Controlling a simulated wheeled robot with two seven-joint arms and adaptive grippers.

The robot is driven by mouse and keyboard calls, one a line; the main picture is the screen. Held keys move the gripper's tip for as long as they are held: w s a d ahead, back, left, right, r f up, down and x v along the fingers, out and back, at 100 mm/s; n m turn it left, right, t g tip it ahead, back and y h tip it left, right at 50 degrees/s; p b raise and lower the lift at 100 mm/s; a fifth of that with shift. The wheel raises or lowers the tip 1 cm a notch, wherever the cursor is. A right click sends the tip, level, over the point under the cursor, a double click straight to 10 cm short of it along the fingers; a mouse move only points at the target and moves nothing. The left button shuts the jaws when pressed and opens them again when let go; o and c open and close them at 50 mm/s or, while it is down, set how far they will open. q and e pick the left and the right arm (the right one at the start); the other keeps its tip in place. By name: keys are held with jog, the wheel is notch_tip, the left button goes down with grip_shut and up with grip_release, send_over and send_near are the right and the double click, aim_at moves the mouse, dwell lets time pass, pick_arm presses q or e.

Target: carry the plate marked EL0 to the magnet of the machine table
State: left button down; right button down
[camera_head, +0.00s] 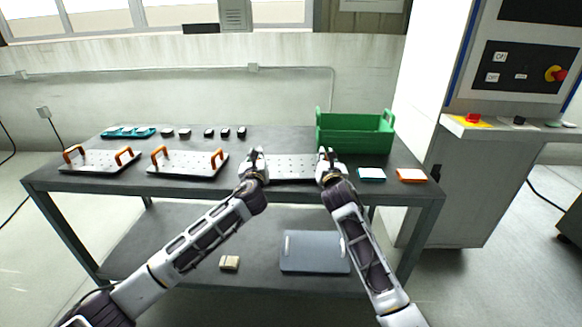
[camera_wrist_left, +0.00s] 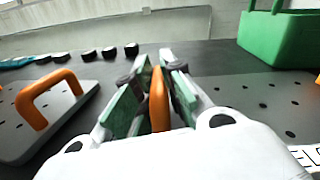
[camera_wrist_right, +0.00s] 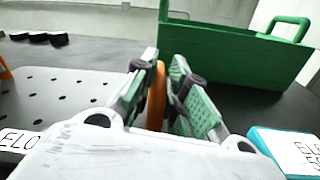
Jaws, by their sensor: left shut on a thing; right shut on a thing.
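The plate marked EL0 (camera_head: 292,168) is a grey perforated plate lying at the middle of the table, between my two grippers. Part of its label shows in the right wrist view, and its holed surface (camera_wrist_right: 62,92) is at the left there. My left gripper (camera_head: 254,160) is shut on the plate's left orange handle (camera_wrist_left: 158,100). My right gripper (camera_head: 327,160) is shut on the plate's right orange handle (camera_wrist_right: 156,98). The plate looks level and at about table height; I cannot tell whether it touches the tabletop. The machine table's magnet is not in view.
Two similar plates with orange handles (camera_head: 100,161) (camera_head: 188,162) lie to the left. A green crate (camera_head: 355,134) stands behind, right. Small blocks (camera_head: 371,174) (camera_head: 411,175) lie at the right. Several black pieces (camera_head: 209,132) line the back. A machine cabinet (camera_head: 480,180) stands right.

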pick_arm(q)
jog(key=shift+d+f, duration=0.1)
jog(key=shift+d, duration=0.05)
pick_arm(e)
jog(key=shift+a, duration=0.15)
jog(key=shift+r, duration=0.2)
